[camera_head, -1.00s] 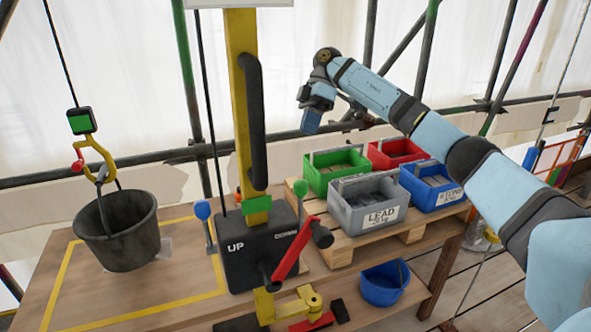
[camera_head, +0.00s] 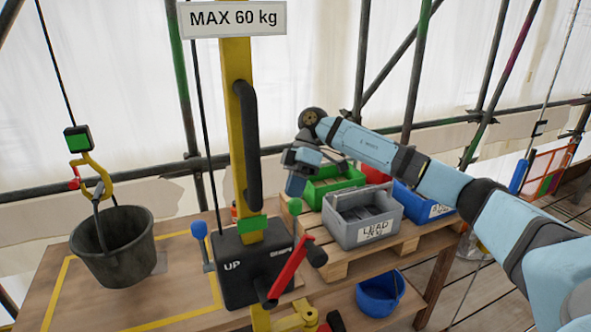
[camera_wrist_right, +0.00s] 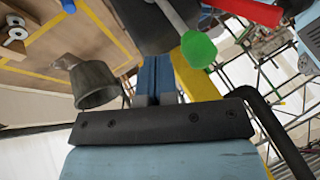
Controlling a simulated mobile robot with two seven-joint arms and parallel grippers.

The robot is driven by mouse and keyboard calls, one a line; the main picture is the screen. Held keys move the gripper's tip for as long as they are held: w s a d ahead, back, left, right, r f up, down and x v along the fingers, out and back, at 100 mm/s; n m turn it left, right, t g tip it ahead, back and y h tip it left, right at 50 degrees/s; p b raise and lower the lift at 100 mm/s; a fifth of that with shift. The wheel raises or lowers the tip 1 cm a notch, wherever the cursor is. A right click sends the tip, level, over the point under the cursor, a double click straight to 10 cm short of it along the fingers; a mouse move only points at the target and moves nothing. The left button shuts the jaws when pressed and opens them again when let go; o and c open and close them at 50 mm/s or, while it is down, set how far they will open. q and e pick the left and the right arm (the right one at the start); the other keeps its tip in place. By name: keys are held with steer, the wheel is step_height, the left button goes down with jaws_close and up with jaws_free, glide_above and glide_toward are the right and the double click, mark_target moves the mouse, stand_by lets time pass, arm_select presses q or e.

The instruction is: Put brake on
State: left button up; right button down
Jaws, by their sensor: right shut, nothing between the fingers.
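A black winch box (camera_head: 250,270) marked UP stands on a yellow post (camera_head: 236,150). A lever with a blue knob (camera_head: 199,229) is on its left side, and one with a green knob (camera_head: 295,206) is on its right. A red crank arm (camera_head: 290,268) with a black grip sits at its front right. My right gripper (camera_head: 295,188) is shut and empty, pointing down just above the green knob. In the right wrist view, the shut blue fingers (camera_wrist_right: 155,80) are beside the green knob (camera_wrist_right: 197,48); I cannot tell whether they touch. My left gripper is not in view.
A black bucket (camera_head: 113,245) hangs from a yellow hook (camera_head: 94,178) at the left. A grey LEAD bin (camera_head: 370,236), a green bin (camera_head: 320,197) and a blue bin (camera_head: 413,202) stand on a pallet behind the winch. A blue bucket (camera_head: 380,310) sits low at the right.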

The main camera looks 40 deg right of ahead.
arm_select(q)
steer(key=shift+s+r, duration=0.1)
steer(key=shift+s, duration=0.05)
arm_select(e)
steer(key=shift+s+a, duration=0.35)
steer(key=shift+s, duration=0.35)
